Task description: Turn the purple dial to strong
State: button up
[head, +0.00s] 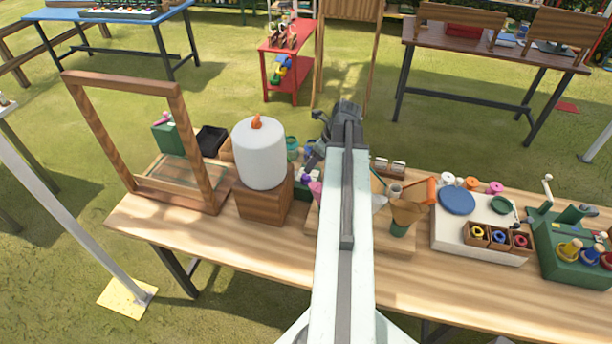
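My white arm reaches up the middle of the head view over the wooden table (270,268). A small purple part (303,177) shows just below the gripper, right of the wooden box. It may be the purple dial; its shape, setting and any "strong" mark are too small to read. I cannot tell whether the gripper touches it.
A white cylinder with an orange top (259,156) stands on a wooden box (264,202), close left of the gripper. A wooden frame (180,140) stands further left.

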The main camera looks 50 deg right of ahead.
aim_at(306, 176)
jog(key=b+x, duration=0.7)
jog(key=x, duration=0.1)
jog(key=shift+s+d, duration=0.1)
jog(key=shift+s, duration=0.05)
jog(key=shift+r, duration=0.1)
grip_shut()
